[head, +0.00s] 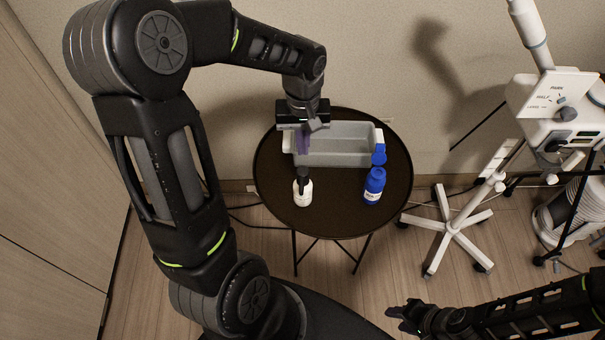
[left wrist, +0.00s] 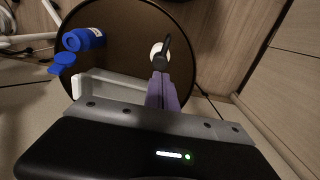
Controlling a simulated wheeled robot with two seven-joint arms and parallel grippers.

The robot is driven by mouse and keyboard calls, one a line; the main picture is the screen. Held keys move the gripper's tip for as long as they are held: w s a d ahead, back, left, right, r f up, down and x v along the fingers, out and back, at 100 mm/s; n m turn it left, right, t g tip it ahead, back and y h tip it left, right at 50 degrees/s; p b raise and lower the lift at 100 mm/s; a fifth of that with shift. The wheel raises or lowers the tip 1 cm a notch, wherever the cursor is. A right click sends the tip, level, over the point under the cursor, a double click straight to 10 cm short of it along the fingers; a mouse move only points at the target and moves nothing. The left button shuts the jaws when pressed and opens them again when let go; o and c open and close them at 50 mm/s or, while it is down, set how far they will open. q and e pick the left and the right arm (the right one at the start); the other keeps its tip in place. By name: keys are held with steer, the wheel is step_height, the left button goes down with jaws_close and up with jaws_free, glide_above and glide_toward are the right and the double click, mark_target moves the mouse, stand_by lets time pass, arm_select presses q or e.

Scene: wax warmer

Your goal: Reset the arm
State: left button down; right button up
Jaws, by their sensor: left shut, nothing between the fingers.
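My left gripper (head: 303,142) hangs from the arm that comes in from the left, above the left end of the grey tray (head: 345,158) on the round dark table (head: 335,218). Its purple fingers are together and empty; they also show in the left wrist view (left wrist: 162,92). My right gripper (head: 400,312) is low at the bottom right, away from the table. It is small and dark, so I cannot tell whether its fingers are open.
A white bottle with a dark top (head: 302,190) stands at the table's front left. A blue bottle (head: 375,188) stands at the right, with a blue piece (head: 379,155) behind it by the tray. A white wheeled stand (head: 445,225) is right of the table.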

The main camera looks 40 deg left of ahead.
stand_by(0.4)
arm_select(q)
steer(key=w+d+f+m+t+h, duration=0.1)
steer(key=w+d+f+m+t, duration=0.1)
steer(key=w+d+m+t, duration=0.3)
steer(key=d+f+g+h, duration=0.1)
steer(key=d+f+h, duration=0.1)
steer(key=d+f, duration=0.65)
steer(key=s+d+f+g, duration=0.1)
steer(key=s+d+f, duration=0.2)
steer(key=s, duration=0.3)
steer(key=s+d+f+g, duration=0.1)
steer(key=s+d+f, duration=0.3)
steer(key=s+f, duration=0.2)
steer(key=s+d+f+g+h, duration=0.1)
steer(key=s+d+f, duration=0.3)
steer(key=s, duration=0.3)
steer(key=shift+s+d+f+m, duration=0.15)
steer(key=shift+s+f+m, duration=0.2)
steer(key=shift+f, duration=0.35)
